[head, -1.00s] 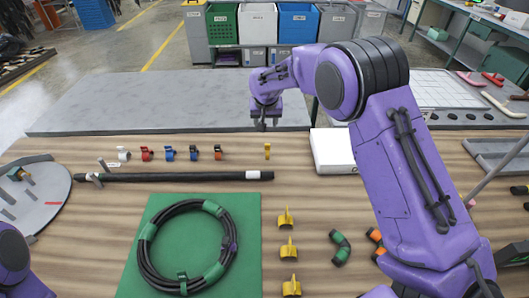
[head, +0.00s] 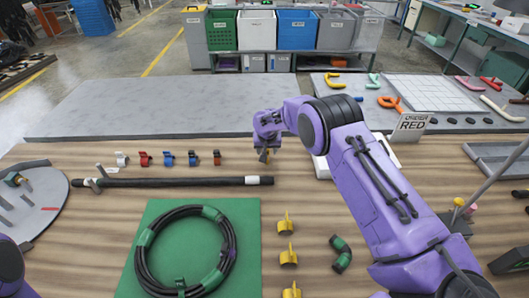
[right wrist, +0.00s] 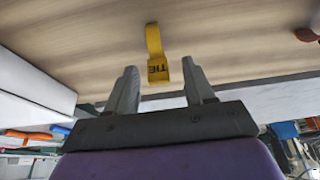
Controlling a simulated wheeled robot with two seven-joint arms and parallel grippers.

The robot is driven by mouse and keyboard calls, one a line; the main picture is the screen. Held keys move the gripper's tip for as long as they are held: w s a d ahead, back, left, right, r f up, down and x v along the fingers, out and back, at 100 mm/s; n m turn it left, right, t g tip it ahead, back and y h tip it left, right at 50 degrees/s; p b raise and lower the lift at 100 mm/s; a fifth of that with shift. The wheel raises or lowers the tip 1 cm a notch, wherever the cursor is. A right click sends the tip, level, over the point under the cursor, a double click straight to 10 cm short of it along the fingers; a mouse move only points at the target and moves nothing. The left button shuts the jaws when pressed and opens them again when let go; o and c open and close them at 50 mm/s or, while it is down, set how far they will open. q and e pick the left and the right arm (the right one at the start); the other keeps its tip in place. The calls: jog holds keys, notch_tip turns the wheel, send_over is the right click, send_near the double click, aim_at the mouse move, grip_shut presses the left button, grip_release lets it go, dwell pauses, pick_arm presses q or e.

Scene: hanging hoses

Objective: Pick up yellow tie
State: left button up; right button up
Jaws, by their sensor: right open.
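The yellow tie (right wrist: 156,45) is a short strap with a dark "TIE" label, standing out from the wooden table in the right wrist view. My right gripper (right wrist: 160,70) is open, and the labelled end of the tie shows between its two fingertips with space on both sides. I cannot tell how deep the tie is between the fingers. In the head view my right gripper (head: 265,154) is over the right end of the row of coloured ties and mostly hides the yellow one. Only a purple part of my left arm shows; its gripper is out of view.
Red (head: 144,159), blue (head: 168,159) and orange (head: 217,158) ties stand left of my right gripper. A black pipe (head: 170,182) lies in front of them. A green mat (head: 245,215) holds a coiled hose. A white box (head: 322,166) and an "ORDER RED" sign (head: 411,124) stand to the right.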

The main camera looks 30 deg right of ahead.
grip_shut()
dwell(0.3)
jog(key=shift+w+r+b, duration=0.1)
jog(key=shift+r+b, duration=0.5)
jog(key=shift+b, duration=0.05)
jog(key=shift+a+r+b, duration=0.15)
jog(key=shift+r+b, duration=0.45)
jog(key=shift+r, duration=0.35)
jog(key=s+a+r+b, duration=0.2)
jog(key=s+a+r, duration=0.7)
jog(key=s+r, duration=0.1)
jog(key=shift+a+b, duration=0.35)
jog(key=shift+b, duration=0.05)
